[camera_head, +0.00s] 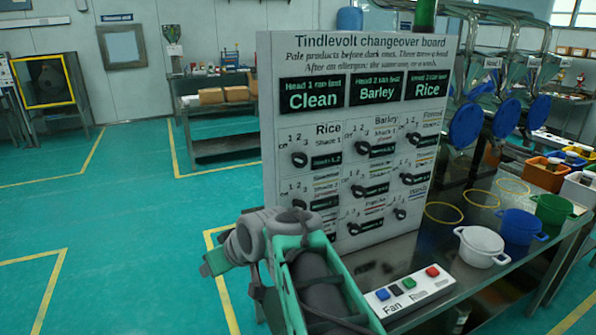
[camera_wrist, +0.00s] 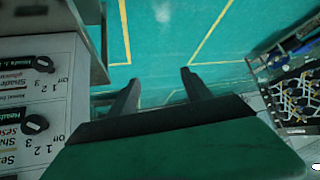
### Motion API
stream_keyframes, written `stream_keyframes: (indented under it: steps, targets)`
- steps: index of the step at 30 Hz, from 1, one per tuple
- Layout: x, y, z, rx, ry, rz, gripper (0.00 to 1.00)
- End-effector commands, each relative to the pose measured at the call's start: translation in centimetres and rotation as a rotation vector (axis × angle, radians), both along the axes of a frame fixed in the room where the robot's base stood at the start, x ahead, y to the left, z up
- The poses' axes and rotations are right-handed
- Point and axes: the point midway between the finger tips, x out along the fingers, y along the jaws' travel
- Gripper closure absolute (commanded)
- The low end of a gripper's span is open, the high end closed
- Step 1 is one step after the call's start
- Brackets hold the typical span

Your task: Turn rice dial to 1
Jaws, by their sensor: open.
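The rice dial (camera_head: 299,160) is a dark knob at the upper left of the dial grid on the white changeover board (camera_head: 285,90). Marks off, 1, 2 and 3 surround it, and its pointer direction is too small to read. My gripper (camera_wrist: 158,84) is open in the wrist view, with only green floor between its two dark fingers. It holds nothing and is apart from the board. Two other black dials (camera_wrist: 42,64) show upside down at the left of that view; I cannot tell if either is the rice dial. My folded arm hides the board's lower left edge in the head view.
The board stands on a metal table with a button box (camera_head: 410,290), a white pot (camera_head: 481,246), a blue pot (camera_head: 521,226) and a green pot (camera_head: 553,209). Metal hoppers with blue discs (camera_head: 467,125) stand behind. Floor left of the board is open.

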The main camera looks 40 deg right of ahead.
Motion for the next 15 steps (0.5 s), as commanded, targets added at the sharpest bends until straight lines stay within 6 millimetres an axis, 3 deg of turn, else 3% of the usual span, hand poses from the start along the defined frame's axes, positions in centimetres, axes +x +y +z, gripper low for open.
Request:
stream_keyframes:
  steps: [1, 3, 7, 10, 13, 15]
  targets:
    - [1.6, -4.5, 0.4, -0.008, -0.110, -0.035, 0.42]
    - [2.9, -9.9, 3.3, -0.038, -0.281, -0.055, 0.42]
    - [1.2, -19.1, 8.7, -0.122, -0.561, -0.101, 0.42]
    - [-1.5, -23.5, 12.0, -0.183, -0.707, -0.130, 0.42]
    - [-3.4, -25.4, 13.9, -0.220, -0.783, -0.142, 0.42]
    - [-3.6, -25.8, 14.5, -0.227, -0.804, -0.144, 0.42]
